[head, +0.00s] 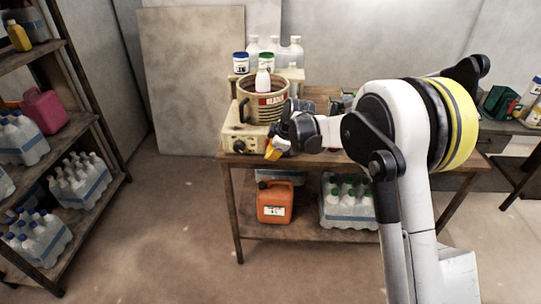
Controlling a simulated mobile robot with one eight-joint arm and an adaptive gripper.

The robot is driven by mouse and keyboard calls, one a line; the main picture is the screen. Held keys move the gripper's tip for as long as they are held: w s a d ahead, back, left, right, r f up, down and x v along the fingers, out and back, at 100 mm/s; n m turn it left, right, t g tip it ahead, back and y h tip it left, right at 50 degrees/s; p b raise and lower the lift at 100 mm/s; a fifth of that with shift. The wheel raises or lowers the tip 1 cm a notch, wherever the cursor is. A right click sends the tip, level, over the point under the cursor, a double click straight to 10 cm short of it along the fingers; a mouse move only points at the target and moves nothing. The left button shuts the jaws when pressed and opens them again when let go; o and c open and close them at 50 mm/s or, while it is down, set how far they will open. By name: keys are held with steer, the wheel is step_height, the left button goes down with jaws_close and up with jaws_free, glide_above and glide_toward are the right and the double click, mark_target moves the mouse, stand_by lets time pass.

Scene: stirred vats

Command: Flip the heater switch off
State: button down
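The heater (237,138) is a cream box with knobs on its front face, at the left end of the wooden table. Its switch is too small to make out. A ribbed vat (250,106) with a red label stands on the heater, with a white bottle (264,81) upright in or behind its opening. My gripper (272,153), with a yellow-orange tip, is just right of the heater's front, near the table's front edge. My gripper and wrist hide the heater's right side. I cannot tell whether the fingers are open or whether they touch the heater.
The wooden table (225,158) has a lower shelf with an orange canister (274,203) and a pack of bottles (346,207). White bottles (293,52) stand behind the vat. A loaded shelf rack (84,146) is at left. The floor (165,220) between is clear.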

steer(key=shift+w+f+p, duration=0.45)
steer(key=shift+w+f, duration=0.1)
steer(key=shift+f, duration=0.05)
